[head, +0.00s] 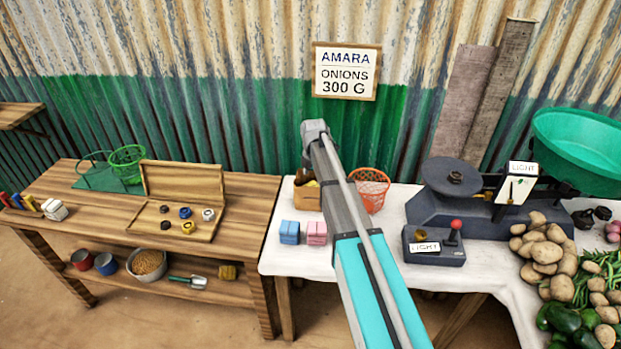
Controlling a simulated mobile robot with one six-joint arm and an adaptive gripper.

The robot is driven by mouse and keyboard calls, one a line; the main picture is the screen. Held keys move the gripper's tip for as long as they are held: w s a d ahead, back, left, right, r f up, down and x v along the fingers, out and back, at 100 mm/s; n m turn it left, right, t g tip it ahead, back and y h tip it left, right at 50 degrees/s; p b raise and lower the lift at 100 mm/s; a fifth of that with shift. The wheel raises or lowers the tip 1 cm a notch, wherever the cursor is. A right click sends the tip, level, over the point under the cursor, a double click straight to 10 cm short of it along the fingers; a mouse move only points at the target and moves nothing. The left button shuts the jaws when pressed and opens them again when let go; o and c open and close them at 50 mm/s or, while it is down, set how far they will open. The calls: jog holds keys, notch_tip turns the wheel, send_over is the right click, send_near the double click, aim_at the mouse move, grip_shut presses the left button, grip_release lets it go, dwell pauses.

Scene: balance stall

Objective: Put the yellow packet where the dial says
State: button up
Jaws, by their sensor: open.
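A bit of yellow (313,184) shows at the brown box (306,198) behind my arm; it may be the yellow packet, mostly hidden. A dark balance (470,215) stands on the white-clothed table. Its white dial card (515,191) has a dark pointer, and a sign above it reads LIGHT (523,168). A small box with a red-knobbed lever (455,228) also bears a LIGHT label (425,247). My arm reaches up across the middle, and its far end hides part of the box. I cannot make out my gripper.
A blue packet (289,232) and a pink packet (316,233) stand on the cloth. An orange basket (371,187) is right of my arm; a green basket (128,162) is on the left table. Potatoes (547,250) and a green basin (580,150) crowd the right.

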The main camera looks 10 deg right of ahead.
jog(key=shift+r+p, duration=2.2)
jog(key=shift+r, duration=0.35)
jog(key=shift+s, duration=0.1)
jog(key=shift+s, duration=0.25)
jog(key=s+a+m, duration=0.1)
jog(key=s+m, duration=2.2)
jog(key=s, duration=0.5)
jog(key=shift+s+m, duration=0.3)
jog(key=shift+s, duration=0.05)
